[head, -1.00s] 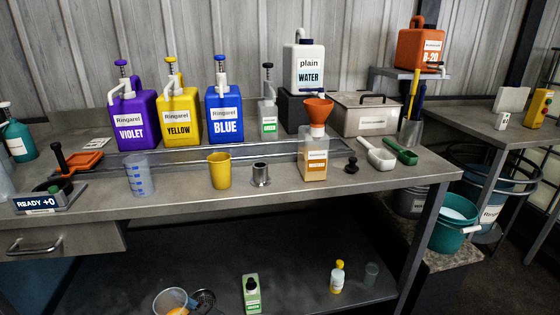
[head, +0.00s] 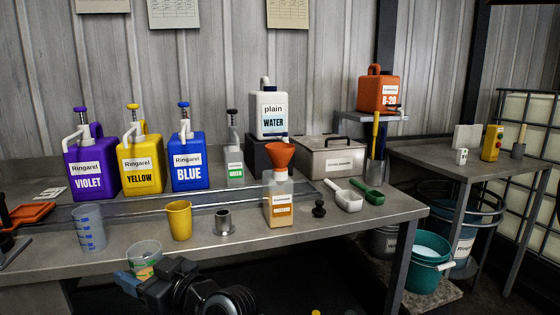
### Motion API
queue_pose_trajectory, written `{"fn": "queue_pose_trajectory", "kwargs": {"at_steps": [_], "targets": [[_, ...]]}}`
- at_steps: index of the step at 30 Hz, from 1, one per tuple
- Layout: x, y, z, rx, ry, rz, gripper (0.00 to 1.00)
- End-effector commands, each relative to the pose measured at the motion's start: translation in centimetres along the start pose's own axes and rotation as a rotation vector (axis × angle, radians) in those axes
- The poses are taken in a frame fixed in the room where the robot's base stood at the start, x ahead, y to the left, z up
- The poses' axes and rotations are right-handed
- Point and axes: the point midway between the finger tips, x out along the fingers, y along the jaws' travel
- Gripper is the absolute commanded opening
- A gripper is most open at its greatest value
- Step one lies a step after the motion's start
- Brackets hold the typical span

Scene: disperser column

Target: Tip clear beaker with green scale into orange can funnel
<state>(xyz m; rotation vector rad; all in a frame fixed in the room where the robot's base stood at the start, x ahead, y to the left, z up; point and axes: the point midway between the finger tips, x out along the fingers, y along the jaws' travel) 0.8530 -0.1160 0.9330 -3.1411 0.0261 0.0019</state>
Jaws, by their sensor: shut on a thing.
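My gripper (head: 143,277) is shut on a clear beaker (head: 144,255) with green marks on its side, near the front edge of the bench at left. The beaker looks upright, with some orange-yellow colour low in it; the jaws hide its lower part. The orange funnel (head: 281,155) sits in the neck of a clear can (head: 280,205) with an orange label, on the bench to the right of and beyond my gripper. The beaker is well apart from the funnel.
A clear beaker with blue marks (head: 89,228), a yellow cup (head: 179,220) and a metal cup (head: 223,222) stand along the bench front. A black stopper (head: 319,209) and a white scoop (head: 345,197) lie right of the can. Pump jugs stand behind.

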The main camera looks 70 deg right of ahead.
Motion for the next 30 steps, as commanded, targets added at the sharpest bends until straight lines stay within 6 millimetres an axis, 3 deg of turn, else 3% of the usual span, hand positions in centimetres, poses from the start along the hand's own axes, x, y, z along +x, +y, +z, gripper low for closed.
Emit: {"fn": "queue_pose_trajectory", "kwargs": {"at_steps": [1, 8, 16, 21, 30], "targets": [[0.2, 1.8, -1.5, -0.002, 0.01, 0.018, 0.28], [-1.0, 9.6, -7.5, -0.003, 0.009, 0.1, 0.28], [-5.0, 17.7, -12.9, -0.003, 0.007, 0.236, 0.28], [-7.2, 20.5, -14.8, -0.002, 0.004, 0.298, 0.28], [-8.2, 21.6, -15.5, -0.001, 0.001, 0.325, 0.28]]}}
